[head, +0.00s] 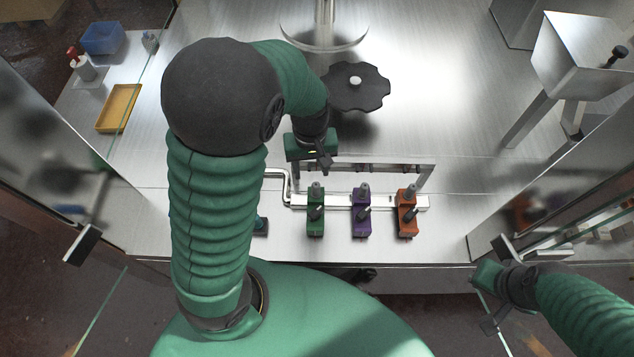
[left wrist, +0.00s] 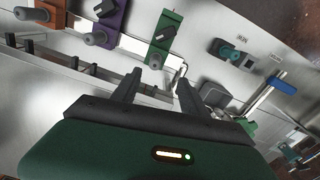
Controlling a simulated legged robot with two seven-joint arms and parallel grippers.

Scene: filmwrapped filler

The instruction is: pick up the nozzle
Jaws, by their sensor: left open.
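Three coloured blocks stand in a row on a rail: a green block (head: 315,222), a purple block (head: 361,222) and an orange block (head: 406,222). Each has a grey nozzle-like tip at its rear end; the one on the green block (head: 316,188) is nearest my left gripper (head: 324,166). In the left wrist view my left gripper (left wrist: 157,88) is open and empty, and the green block's grey tip (left wrist: 155,62) shows just beyond and between the fingers, apart from them. My right gripper (head: 490,300) is at the lower right, away from the blocks; its opening is unclear.
A metal frame (head: 390,168) stands behind the blocks. A steel hopper (head: 580,60) is at the right. A yellow tray (head: 118,108) and a blue bin (head: 102,38) are at the left. Glass panels flank the steel table.

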